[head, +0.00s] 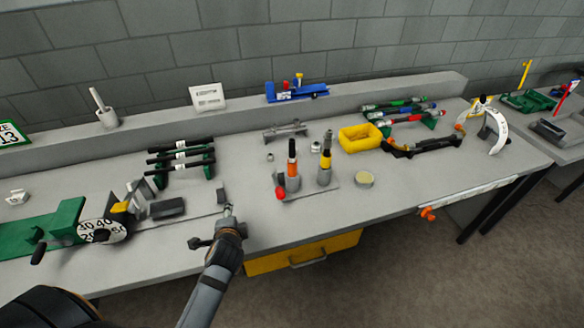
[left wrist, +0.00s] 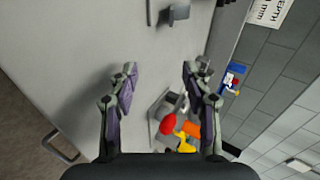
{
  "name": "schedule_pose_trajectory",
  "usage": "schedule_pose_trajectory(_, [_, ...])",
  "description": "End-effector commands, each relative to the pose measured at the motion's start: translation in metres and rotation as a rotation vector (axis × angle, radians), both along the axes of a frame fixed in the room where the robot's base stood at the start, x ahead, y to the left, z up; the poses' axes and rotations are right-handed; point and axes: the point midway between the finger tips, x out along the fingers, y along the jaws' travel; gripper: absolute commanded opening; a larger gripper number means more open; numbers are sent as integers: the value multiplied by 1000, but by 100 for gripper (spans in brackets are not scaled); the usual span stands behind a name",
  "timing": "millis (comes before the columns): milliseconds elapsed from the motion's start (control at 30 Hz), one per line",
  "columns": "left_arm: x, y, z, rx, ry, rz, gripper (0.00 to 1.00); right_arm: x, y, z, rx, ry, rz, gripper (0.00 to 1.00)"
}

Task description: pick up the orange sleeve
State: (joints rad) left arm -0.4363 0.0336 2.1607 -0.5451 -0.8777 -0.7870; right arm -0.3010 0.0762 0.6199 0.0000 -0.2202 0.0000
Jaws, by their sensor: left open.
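The orange sleeve (head: 292,169) is a short band below a black upright handle, in a grey holder near the middle of the bench. It also shows in the left wrist view (left wrist: 190,129), low between the fingers and partly hidden by one. A similar tool with a yellow band (head: 326,163) stands just right of it. A red ball (head: 280,193) sits at the holder's front left. My left gripper (head: 214,229) is open and empty, to the left and front of the sleeve, not touching it. My right gripper is not in view.
A rack of dark rods (head: 180,158) and a green machine with a dial (head: 100,231) are at left. A raised ledge (head: 240,113) runs behind.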

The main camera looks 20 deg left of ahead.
Motion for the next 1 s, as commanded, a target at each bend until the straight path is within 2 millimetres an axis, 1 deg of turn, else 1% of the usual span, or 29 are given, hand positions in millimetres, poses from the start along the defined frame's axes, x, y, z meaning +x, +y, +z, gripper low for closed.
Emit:
schedule_pose_trajectory(33, [18,0,9,161,-16,-94,49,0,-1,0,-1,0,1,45])
schedule_pose_trajectory(67, [29,-2,15,285,-23,-164,49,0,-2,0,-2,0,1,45])
schedule_pose_trajectory(100, [44,-8,25,466,-31,-263,49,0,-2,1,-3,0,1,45])
schedule_pose_trajectory(167, [66,-24,38,757,-32,-415,49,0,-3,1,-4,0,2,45])
schedule_pose_trajectory(200, [79,-38,45,950,-32,-511,49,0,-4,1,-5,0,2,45])
schedule_pose_trajectory(300, [100,-78,52,1351,-31,-705,49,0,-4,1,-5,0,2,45])
schedule_pose_trajectory(400, [108,-107,51,1599,-37,-819,49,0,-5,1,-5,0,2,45])
schedule_pose_trajectory(500, [111,-120,50,1708,-42,-866,49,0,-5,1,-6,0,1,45])
schedule_pose_trajectory(633, [115,-122,51,1728,-44,-872,49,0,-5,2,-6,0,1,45])
schedule_pose_trajectory(667, [118,-122,51,1727,-44,-872,49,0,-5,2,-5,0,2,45])
schedule_pose_trajectory(800, [144,-122,52,1725,-46,-870,49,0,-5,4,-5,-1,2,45])
schedule_pose_trajectory(900, [157,-123,51,1723,-44,-870,49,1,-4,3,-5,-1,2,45])
schedule_pose_trajectory(1000, [163,-123,50,1722,-43,-871,49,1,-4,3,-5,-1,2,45])
